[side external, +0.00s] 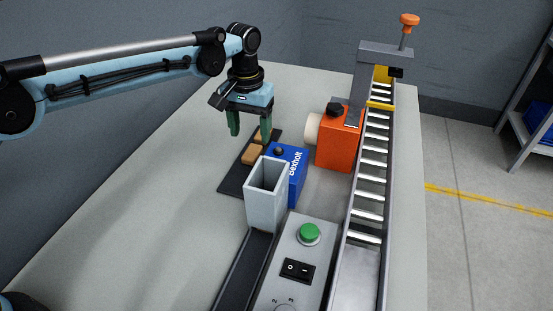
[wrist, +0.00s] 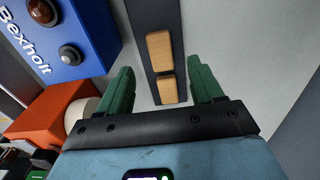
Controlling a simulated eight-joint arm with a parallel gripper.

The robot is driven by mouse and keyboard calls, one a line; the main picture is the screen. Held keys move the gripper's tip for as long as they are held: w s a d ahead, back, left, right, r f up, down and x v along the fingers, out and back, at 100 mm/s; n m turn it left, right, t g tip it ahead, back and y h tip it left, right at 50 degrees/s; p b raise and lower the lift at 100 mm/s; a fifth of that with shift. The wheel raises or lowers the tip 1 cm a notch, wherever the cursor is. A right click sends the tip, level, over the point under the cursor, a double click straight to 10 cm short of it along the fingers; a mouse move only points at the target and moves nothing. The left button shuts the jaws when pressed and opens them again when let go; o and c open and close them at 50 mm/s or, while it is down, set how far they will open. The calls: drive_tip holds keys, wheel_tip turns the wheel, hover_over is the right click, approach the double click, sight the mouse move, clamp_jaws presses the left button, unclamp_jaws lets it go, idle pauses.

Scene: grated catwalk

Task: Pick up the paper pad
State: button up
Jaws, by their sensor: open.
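Two tan rounded blocks, one (side external: 252,154) nearer the side camera, lie end to end on a dark flat strip (side external: 234,180). They also show in the wrist view as an upper block (wrist: 159,48) and a lower block (wrist: 168,89). Nothing is clearly recognisable as a paper pad, and I cannot tell whether a tan block is it. My gripper (side external: 250,129) points down above the strip's far part, with green fingers apart. In the wrist view my gripper (wrist: 161,72) has the blocks showing between its open fingers, with nothing held.
A blue Bexholt box (side external: 290,172) stands right beside the strip, with a grey open bin (side external: 266,205) in front. An orange unit (side external: 337,142) and a roller conveyor (side external: 370,180) are further right. A button panel (side external: 297,262) is in front. The table's left side is clear.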

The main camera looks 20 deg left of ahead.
sight(252, 151)
drive_tip(key=shift+w+f, duration=0.15)
drive_tip(key=shift+f, duration=2.7)
drive_tip(key=c, duration=1.1)
